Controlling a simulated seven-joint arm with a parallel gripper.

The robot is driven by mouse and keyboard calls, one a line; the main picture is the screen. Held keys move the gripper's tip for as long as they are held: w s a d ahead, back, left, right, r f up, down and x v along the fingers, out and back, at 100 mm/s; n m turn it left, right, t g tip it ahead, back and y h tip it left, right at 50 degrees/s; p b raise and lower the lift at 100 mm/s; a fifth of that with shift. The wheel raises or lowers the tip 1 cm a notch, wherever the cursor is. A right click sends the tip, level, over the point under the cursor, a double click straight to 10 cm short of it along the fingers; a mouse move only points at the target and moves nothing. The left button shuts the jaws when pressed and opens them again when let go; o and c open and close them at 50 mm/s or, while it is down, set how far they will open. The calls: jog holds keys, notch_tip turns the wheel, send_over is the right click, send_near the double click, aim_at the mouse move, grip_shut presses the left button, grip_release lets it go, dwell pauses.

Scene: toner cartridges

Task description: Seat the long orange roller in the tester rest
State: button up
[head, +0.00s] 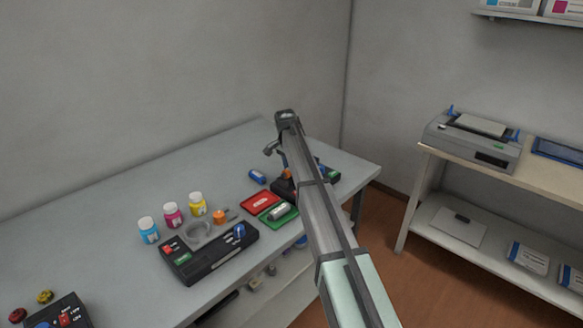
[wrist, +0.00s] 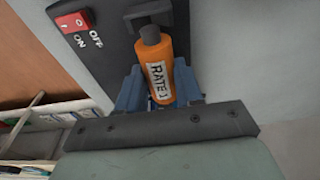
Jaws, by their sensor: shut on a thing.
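The orange roller (wrist: 160,75) is between the blue fingers of my gripper (wrist: 160,95) in the wrist view, with a dark end and a white label reading "RATE 1". My gripper is shut on it. Behind it is a black device (wrist: 105,45) with a red ON/OFF switch, and a dark block (wrist: 147,14) lies just past the roller's end. I cannot tell whether the roller touches it. In the head view a bit of orange (head: 288,173) shows by a dark device (head: 281,187), partly hidden by my arm. The rest itself is not clearly visible.
On the table a red tray (head: 251,205) and green tray (head: 293,220) lie left of my arm. The table's back left is clear.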

jog(key=shift+f, duration=0.9)
dwell(1.6)
jog(key=o, duration=1.1)
jog(key=shift+o, duration=0.2)
jog(key=shift+r, duration=0.15)
jog(key=shift+r, duration=2.2)
